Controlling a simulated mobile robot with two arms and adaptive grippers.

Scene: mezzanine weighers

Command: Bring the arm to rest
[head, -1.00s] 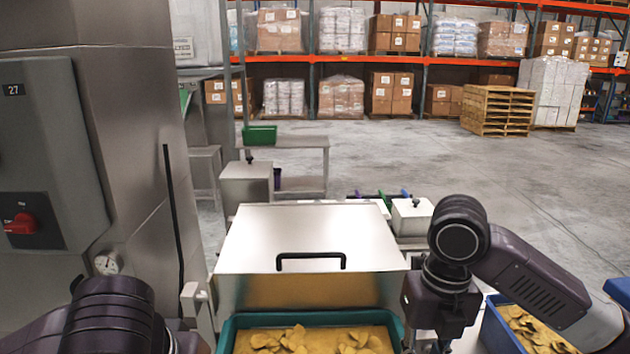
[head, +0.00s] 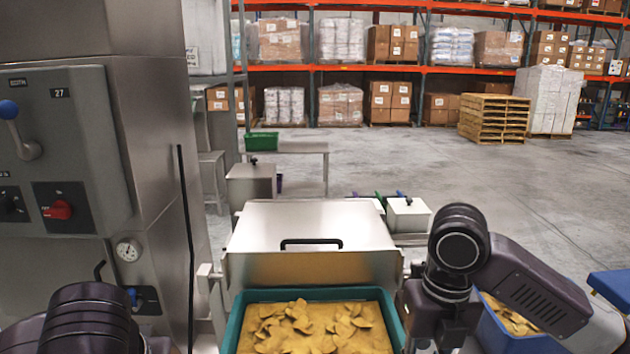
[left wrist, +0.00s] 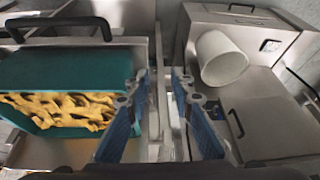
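My left arm (head: 92,318) shows at the bottom left of the head view, with its gripper out of frame. In the left wrist view my left gripper (left wrist: 159,78) is open, its two blue-padded fingers apart with nothing between them. My right arm (head: 520,285) comes in from the right in the head view. Its wrist (head: 440,310) points down just right of the teal tray (head: 236,318). The right fingers are mostly cut off by the lower edge, so their state cannot be told.
The teal tray of yellow chips sits before a steel lidded box (head: 310,228); a blue bin (head: 497,332) of chips is at right. A grey control panel (head: 65,150) stands close at left. A white tub (left wrist: 222,58) lies tilted in the wrist view. Open floor (head: 540,190) lies beyond.

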